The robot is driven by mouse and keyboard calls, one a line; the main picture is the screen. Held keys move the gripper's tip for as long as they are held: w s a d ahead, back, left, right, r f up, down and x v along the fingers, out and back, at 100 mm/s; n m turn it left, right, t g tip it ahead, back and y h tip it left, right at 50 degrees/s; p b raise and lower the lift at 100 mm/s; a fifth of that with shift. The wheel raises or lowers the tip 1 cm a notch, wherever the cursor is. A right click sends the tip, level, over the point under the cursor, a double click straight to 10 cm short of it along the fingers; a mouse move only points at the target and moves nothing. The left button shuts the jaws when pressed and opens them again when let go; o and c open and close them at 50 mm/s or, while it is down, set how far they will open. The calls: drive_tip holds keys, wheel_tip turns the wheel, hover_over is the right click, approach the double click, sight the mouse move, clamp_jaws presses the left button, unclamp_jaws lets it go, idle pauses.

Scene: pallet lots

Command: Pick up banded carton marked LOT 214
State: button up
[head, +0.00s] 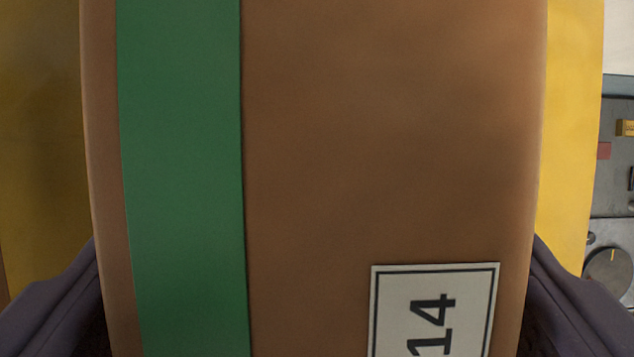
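A brown carton (390,140) fills most of the head view, very close to the camera. A green band (185,170) runs down its left part. A pale label (435,310) with a black border sits at its lower right, turned sideways. The label shows "14"; the rest is cut off by the lower edge. My gripper (318,300) has one dark finger on each side of the carton, at the lower left and lower right. The fingers are apart with the carton between them. The fingertips are hidden, and I cannot tell whether they press on its sides.
Yellow surfaces (570,120) stand behind the carton on both sides. At the far right is a grey panel (612,215) with a round dark knob and small red and yellow parts. The carton blocks most of the view.

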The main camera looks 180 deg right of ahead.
drive_tip(key=shift+f, duration=0.35)
drive_tip(key=c, duration=1.1)
drive_tip(key=shift+r, duration=0.15)
